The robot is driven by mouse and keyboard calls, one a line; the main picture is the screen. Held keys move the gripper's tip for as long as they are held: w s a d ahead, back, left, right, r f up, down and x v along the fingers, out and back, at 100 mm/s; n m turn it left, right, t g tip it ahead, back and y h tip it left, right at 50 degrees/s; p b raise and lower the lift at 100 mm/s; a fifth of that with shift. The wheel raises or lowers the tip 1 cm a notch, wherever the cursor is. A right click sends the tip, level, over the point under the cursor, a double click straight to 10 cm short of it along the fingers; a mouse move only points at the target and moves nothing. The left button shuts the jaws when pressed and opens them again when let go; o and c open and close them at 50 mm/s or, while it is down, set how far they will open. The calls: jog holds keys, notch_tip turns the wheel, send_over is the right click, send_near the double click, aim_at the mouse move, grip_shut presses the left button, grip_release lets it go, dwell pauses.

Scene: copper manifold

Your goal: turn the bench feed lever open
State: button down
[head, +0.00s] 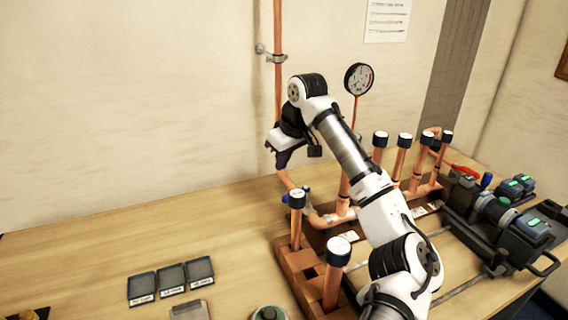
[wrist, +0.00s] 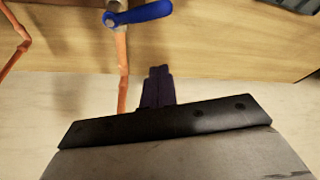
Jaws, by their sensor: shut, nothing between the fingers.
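A blue lever (wrist: 145,13) on a valve stem shows at the top of the wrist view, on a copper pipe (wrist: 122,70). Its handle points to the right there. A small blue part beside the pipe in the head view (head: 306,189) may be the same lever, but I cannot be sure. My gripper (wrist: 160,70) is shut with its dark fingers together and empty. Its tips are apart from the lever, below it in the wrist view. In the head view my gripper (head: 283,162) hangs over the back of the bench by the wall pipe. No label on the lever is legible.
A pressure gauge (head: 359,78) and several white-capped copper stubs (head: 404,150) stand at the middle and right of the bench. A red handle (head: 466,170) lies farther right. Small black trays (head: 171,278) sit front left. The bench's left side is mostly clear.

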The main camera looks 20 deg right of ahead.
notch_tip(320, 180, down, 7)
jog(key=s+b, duration=0.1)
jog(key=b, duration=0.6)
jog(key=shift+s+d+r, duration=0.15)
jog(key=shift+s+d, duration=0.1)
jog(key=shift+d, duration=0.05)
jog(key=shift+r, duration=0.1)
